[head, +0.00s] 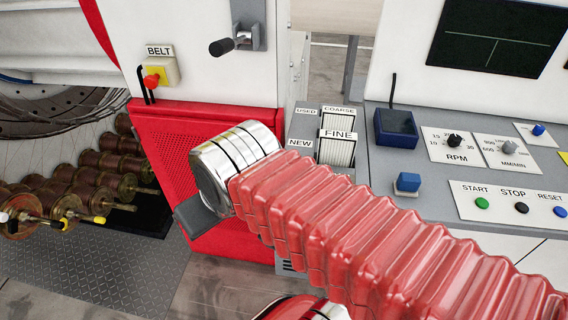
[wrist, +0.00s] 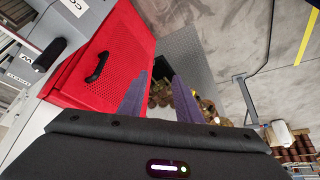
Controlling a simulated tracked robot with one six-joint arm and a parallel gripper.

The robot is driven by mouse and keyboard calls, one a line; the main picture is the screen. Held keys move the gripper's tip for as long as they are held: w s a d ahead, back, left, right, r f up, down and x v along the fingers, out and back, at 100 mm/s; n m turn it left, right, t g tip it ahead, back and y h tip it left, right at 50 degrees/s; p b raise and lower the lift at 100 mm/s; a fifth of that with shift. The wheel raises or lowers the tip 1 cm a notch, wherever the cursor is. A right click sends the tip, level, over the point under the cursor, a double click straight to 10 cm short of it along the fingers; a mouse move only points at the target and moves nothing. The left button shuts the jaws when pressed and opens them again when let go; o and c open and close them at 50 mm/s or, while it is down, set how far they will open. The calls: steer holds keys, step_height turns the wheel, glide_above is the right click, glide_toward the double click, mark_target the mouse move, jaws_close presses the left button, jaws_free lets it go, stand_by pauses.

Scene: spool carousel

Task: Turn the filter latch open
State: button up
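A lever with a black knob (head: 222,47) sits on a grey plate (head: 250,22) on the white machine front, above the red perforated panel (head: 160,130). It carries no readable label, so I cannot tell for sure that it is the filter latch. My gripper (wrist: 158,88) shows as two dark purple fingers in the wrist view, apart with nothing between them. In the head view my arm covers the fingertips. The wrist view shows the red panel (wrist: 115,45) with a black bar handle (wrist: 97,67), left of the fingers and not touched.
A yellow box with a red knob (head: 152,80) sits under a BELT label. Bins marked USED, NEW, COARSE and FINE (head: 338,150) stand right of the red panel, beside the control desk (head: 420,180). Several brown spools (head: 100,180) lie at the left. Grey floor (head: 220,285) shows below.

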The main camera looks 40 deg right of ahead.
steer(key=shift+w, duration=0.35)
steer(key=shift+o, duration=1.1)
steer(key=shift+w+d+r, duration=0.1)
steer(key=shift+d+r, duration=0.05)
steer(key=w+d+r+m+g, duration=0.1)
steer(key=d+m+g, duration=0.1)
steer(key=d+m, duration=0.5)
steer(key=w+d+r+m+g, duration=0.1)
steer(key=d+r+m, duration=0.1)
steer(key=d+m, duration=0.6)
steer(key=w+d+r+m+g, duration=0.1)
steer(key=d+m+g, duration=0.1)
steer(key=d+m, duration=0.6)
steer(key=shift+w+r+g, duration=0.25)
steer(key=shift+w+g, duration=0.05)
steer(key=shift+w, duration=0.1)
steer(key=shift+f, duration=0.15)
